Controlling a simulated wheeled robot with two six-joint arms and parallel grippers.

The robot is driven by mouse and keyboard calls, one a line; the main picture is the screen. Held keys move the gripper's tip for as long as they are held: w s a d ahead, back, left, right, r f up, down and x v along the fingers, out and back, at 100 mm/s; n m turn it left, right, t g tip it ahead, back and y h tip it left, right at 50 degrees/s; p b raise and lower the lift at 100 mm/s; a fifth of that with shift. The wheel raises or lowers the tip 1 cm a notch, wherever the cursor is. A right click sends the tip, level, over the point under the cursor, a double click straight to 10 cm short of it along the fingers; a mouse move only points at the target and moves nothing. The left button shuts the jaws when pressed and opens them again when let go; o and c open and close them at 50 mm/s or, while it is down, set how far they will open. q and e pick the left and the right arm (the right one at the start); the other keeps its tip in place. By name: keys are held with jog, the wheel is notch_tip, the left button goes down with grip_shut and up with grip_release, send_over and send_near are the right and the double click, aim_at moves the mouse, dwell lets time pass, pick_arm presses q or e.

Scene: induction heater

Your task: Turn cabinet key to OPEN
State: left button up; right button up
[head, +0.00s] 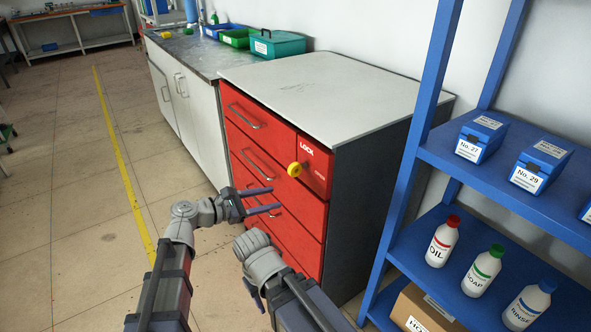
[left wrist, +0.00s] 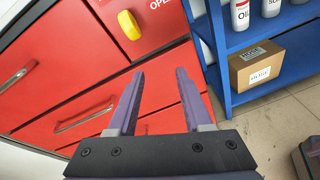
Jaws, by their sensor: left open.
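The yellow cabinet key (head: 294,169) sticks out of the red lock panel (head: 314,163) at the top right of the cabinet front. LOCK is printed above it and OPEN to its lower right. In the left wrist view the key (left wrist: 129,24) is near the top, its grip roughly upright and slightly tilted, with part of OPEN readable beside it. My left gripper (head: 276,198) is open and empty in front of the drawers, below the key and apart from it. Its two fingers (left wrist: 160,73) point toward the red front.
The red cabinet has a grey top (head: 325,88) and drawers with metal handles (head: 263,163). A blue shelf (head: 440,150) with boxes and bottles stands close on the right. A grey counter (head: 190,52) with bins adjoins on the left. The floor at left is clear.

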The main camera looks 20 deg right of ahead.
aim_at(289, 171)
pick_arm(q)
jog(key=r+n, duration=0.1)
jog(key=w+d+r+n+t+h, duration=0.1)
jog(key=r+n, duration=0.1)
jog(key=w+d+r+n+h, duration=0.1)
jog(key=r, duration=0.1)
jog(key=shift+w+n, duration=0.1)
jog(key=shift+n, duration=0.2)
jog(key=shift+x, duration=3.85)
jog(key=shift+r, duration=0.1)
grip_shut()
